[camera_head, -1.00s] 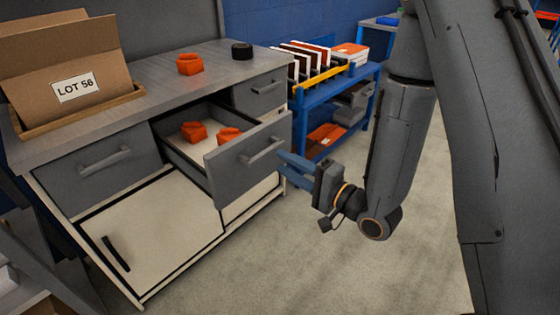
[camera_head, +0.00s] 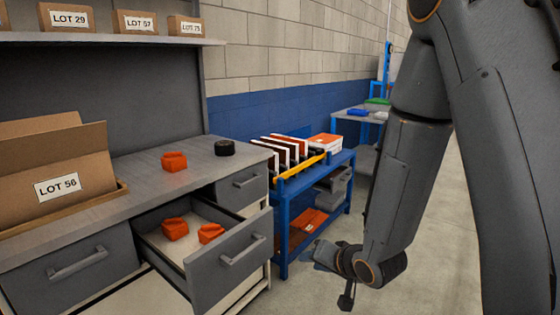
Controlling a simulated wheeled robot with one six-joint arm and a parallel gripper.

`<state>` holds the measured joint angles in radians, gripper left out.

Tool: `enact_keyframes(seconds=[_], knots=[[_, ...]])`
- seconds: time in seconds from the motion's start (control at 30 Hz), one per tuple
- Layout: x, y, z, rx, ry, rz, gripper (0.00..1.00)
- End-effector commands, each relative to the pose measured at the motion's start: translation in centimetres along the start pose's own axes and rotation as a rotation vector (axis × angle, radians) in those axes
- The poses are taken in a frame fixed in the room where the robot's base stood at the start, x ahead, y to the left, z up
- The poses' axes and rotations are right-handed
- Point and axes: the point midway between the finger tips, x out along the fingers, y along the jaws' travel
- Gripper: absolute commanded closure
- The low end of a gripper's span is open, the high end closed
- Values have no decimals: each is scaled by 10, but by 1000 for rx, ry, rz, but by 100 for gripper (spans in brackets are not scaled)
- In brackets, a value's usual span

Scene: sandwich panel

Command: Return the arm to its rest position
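My gripper (camera_head: 322,256) hangs low at the end of my arm, right of the open drawer and in front of the blue cart. It is apart from the drawer and I see nothing held in it. It is small and seen at an angle, so its finger opening is unclear. My arm comes down from the upper right of the view, folded at the elbow.
The grey workbench (camera_head: 120,175) has an open drawer (camera_head: 229,268) with two orange parts (camera_head: 175,229). On top are another orange part (camera_head: 174,161), a black roll (camera_head: 224,148) and the LOT 56 box (camera_head: 60,170). A blue cart (camera_head: 283,215) stands behind my gripper. Floor at right is clear.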

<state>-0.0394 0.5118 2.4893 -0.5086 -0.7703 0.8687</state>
Motion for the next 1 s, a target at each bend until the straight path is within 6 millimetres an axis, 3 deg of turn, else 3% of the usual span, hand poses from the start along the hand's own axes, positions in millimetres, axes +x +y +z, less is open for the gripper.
enact_keyframes(seconds=[0.13,0.3,0.43,0.6,0.8,1.0], knots=[[-41,33,-11,-116,-69,224,69],[-101,60,-4,-201,-229,426,69],[-153,66,15,-238,-392,518,69],[-209,59,42,-258,-591,547,69],[-240,49,61,-264,-710,533,69],[-243,48,64,-263,-723,530,69]])
